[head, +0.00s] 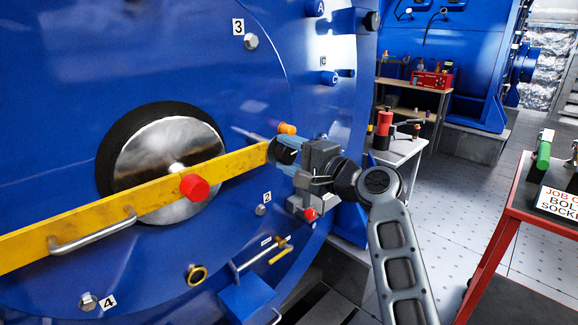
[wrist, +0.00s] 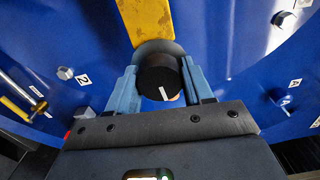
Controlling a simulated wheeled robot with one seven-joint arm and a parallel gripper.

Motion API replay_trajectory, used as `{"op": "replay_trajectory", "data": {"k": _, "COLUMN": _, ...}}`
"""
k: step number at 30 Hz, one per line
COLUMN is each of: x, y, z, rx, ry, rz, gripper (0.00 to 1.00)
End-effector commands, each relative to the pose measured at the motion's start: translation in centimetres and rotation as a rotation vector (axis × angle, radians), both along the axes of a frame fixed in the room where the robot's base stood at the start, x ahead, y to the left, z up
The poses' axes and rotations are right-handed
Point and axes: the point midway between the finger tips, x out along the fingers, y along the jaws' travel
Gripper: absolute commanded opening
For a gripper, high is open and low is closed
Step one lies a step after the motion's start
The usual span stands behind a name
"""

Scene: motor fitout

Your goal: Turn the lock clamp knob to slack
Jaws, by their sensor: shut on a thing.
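The lock clamp knob (wrist: 158,82) is a black round knob with a white pointer line, at the end of the yellow bar (wrist: 147,22). In the wrist view the white line points down, toward my gripper's body. My gripper (wrist: 158,88) has its two blue fingers on either side of the knob and is shut on it. In the head view, my gripper (head: 284,155) is at the right end of the yellow bar (head: 110,215), and the dark knob (head: 286,149) is partly hidden by the fingers. An orange piece (head: 287,128) shows just above it.
The bar crosses a shiny shaft end (head: 165,160) and carries a red knob (head: 194,187) and a metal handle (head: 92,236). Numbered bolts (head: 251,41) stud the blue housing. A red-framed cart (head: 500,232) and a small white table (head: 402,150) stand right; floor lies between.

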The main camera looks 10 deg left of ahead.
Motion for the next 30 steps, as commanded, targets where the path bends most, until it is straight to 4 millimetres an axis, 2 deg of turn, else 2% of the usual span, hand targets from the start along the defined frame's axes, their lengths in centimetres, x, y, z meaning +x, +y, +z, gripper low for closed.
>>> {"op": "replay_trajectory", "data": {"k": 1, "x": 0.04, "y": -0.09, "z": -0.64, "rx": -0.03, "ry": -0.035, "rz": -0.001, "gripper": 0.2}}
{"op": "replay_trajectory", "data": {"k": 30, "x": 0.05, "y": -0.1, "z": -0.61, "rx": -0.597, "ry": -0.761, "rz": 0.0, "gripper": 0.2}}
